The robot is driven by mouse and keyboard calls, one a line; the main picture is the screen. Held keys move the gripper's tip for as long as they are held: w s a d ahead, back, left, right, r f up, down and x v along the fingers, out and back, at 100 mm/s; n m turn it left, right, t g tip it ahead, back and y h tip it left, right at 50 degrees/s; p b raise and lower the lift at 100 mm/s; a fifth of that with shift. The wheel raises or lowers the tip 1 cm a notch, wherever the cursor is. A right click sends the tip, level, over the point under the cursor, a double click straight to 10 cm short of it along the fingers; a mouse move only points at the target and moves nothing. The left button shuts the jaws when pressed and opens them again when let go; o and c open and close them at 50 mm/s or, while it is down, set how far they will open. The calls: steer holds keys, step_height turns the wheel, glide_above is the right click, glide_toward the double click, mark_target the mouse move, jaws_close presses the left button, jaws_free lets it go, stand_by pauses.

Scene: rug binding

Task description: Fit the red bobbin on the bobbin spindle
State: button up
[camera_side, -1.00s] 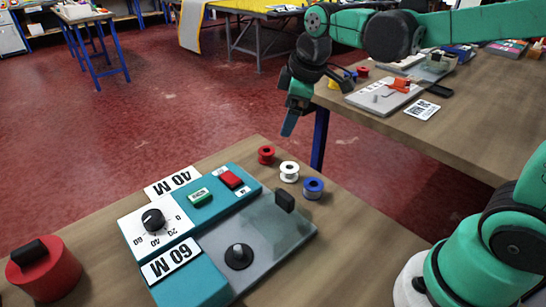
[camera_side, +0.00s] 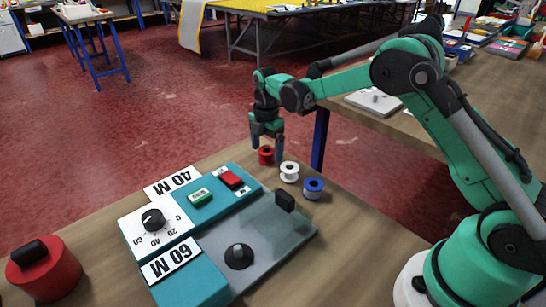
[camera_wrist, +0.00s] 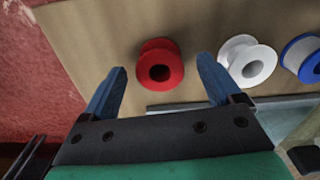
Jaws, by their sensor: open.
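The red bobbin (camera_side: 266,156) stands on the wooden table behind the teal machine, and it also shows in the wrist view (camera_wrist: 160,66). My gripper (camera_side: 266,150) is open above and beside it. In the wrist view my gripper's two blue fingers (camera_wrist: 162,82) are spread, with the red bobbin ahead between their tips and nothing held. The bobbin spindle (camera_side: 238,256) is a dark round base with a short upright post on the grey plate (camera_side: 277,243). It is bare.
A white bobbin (camera_side: 289,171) and a blue bobbin (camera_side: 313,188) stand in a row to the right of the red one. The machine has a dial (camera_side: 153,219), a red switch (camera_side: 231,179) and a black block (camera_side: 285,200). A red cylinder (camera_side: 44,270) stands at the left.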

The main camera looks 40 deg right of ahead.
steer(key=shift+f, duration=0.7)
steer(key=shift+c, duration=0.3)
jaws_close()
steer(key=shift+r, duration=0.1)
